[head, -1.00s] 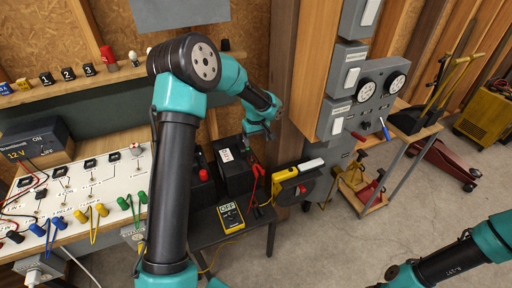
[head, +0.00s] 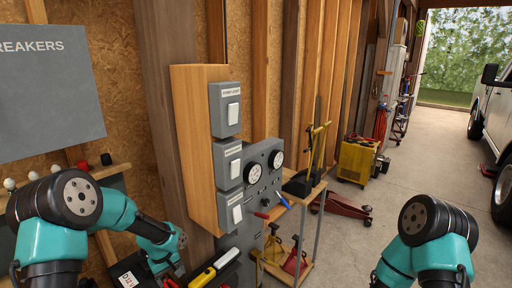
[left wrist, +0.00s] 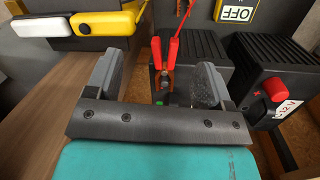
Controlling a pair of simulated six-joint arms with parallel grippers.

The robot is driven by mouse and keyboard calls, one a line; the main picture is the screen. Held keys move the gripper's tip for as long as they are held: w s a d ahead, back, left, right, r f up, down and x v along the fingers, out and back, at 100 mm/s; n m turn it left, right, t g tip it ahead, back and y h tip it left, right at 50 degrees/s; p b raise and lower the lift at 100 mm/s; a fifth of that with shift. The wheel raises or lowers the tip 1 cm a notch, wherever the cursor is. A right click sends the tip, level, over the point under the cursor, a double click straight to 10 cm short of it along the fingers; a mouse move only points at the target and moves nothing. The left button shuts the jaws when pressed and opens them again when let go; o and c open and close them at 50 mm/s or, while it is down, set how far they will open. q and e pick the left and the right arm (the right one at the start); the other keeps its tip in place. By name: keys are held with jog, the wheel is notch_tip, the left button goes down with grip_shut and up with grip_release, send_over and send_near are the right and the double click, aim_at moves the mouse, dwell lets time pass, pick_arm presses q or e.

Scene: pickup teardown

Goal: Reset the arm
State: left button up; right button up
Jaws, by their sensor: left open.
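My left arm comes in at the lower left of the head view, and its gripper (head: 172,276) points down near the bottom edge, close to the wall post. In the left wrist view the two grey fingers (left wrist: 157,78) stand wide apart with nothing held.
Grey switch boxes (head: 228,110) stick out from the wall. Open floor lies at right.

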pick_arm(q)
jog(key=s+d+f+m+h, duration=0.1)
jog(key=s+d+f+m, duration=0.2)
jog(key=s+f, duration=0.4)
jog(key=s+d+f+m+h, duration=0.1)
jog(key=s+d+f+m, duration=0.2)
jog(key=s, duration=1.4)
jog(key=d+f, duration=0.3)
jog(key=f, duration=0.1)
jog(key=shift+d+f+t, duration=0.2)
jog(key=shift+d+t, duration=0.1)
jog(key=shift+t, duration=0.1)
jog(key=shift+a, duration=0.1)
